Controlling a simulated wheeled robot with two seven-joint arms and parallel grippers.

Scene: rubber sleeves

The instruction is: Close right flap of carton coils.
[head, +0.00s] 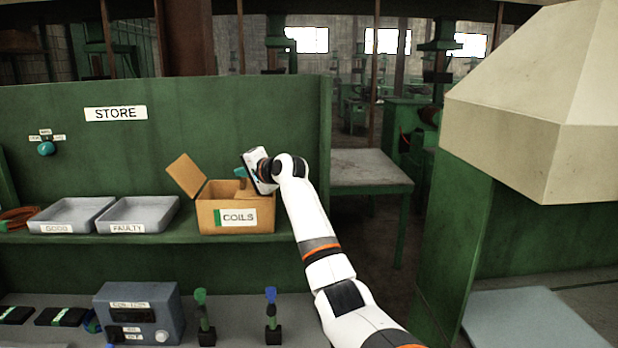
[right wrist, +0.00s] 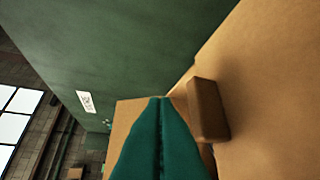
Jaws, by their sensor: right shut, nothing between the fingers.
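The carton labelled COILS (head: 207,215) stands on the green shelf in the head view. Its left flap (head: 186,176) stands open, tilted out to the left. My right gripper (head: 241,172) is above the carton's right part, with its teal fingers shut and empty. The right flap cannot be made out in the head view, where my gripper and wrist cover that side. In the right wrist view the shut teal fingers (right wrist: 160,103) are close to cardboard (right wrist: 275,80), with a brown block-like piece (right wrist: 207,110) beside them. I cannot tell whether they touch. My left gripper is not in view.
Two grey trays, GOOD (head: 72,215) and FAULTY (head: 138,214), stand left of the carton. A green back panel (head: 200,130) rises behind it, with a side edge to the right. Below are a grey box (head: 138,312) and two small stands (head: 205,325).

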